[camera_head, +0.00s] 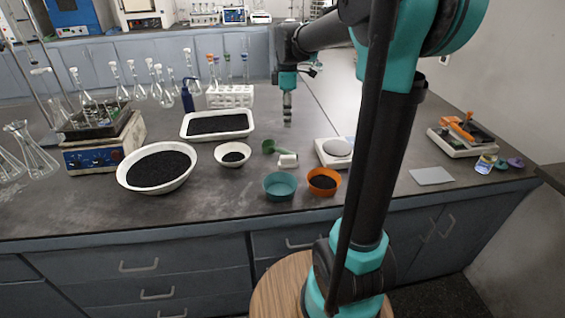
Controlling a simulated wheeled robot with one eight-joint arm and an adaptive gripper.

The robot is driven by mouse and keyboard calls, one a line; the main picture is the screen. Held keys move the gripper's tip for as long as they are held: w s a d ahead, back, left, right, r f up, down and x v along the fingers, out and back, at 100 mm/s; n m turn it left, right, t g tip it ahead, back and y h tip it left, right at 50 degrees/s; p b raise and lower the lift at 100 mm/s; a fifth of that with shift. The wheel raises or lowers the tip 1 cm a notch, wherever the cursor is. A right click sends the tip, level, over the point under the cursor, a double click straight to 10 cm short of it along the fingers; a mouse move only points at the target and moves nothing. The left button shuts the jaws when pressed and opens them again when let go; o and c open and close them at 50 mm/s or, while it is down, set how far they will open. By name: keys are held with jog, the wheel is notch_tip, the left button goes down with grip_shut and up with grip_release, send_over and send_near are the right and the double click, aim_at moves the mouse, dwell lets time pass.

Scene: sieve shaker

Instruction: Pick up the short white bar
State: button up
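The short white bar (288,160) is a small white block lying on the dark bench top. It lies between the green scoop (270,147) and the teal bowl (280,185). My gripper (288,122) points straight down behind the bar in the picture and appears apart from it. The gripper is small and dark here, and its fingers cannot be told apart. Nothing is visible hanging from it.
An orange bowl (323,181) with dark grains and a white scale (335,151) stand right of the bar. A small white bowl (232,154), a white tray (217,124) and a large white bowl (157,168) stand left. A tube rack (230,97) stands behind.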

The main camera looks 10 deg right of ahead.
send_near(285, 156)
jog(key=f, duration=0.5)
jog(key=shift+s+d, duration=0.1)
jog(key=shift+d, duration=0.15)
jog(key=shift+a+f, duration=0.15)
jog(key=shift+f, duration=2.5)
grip_shut()
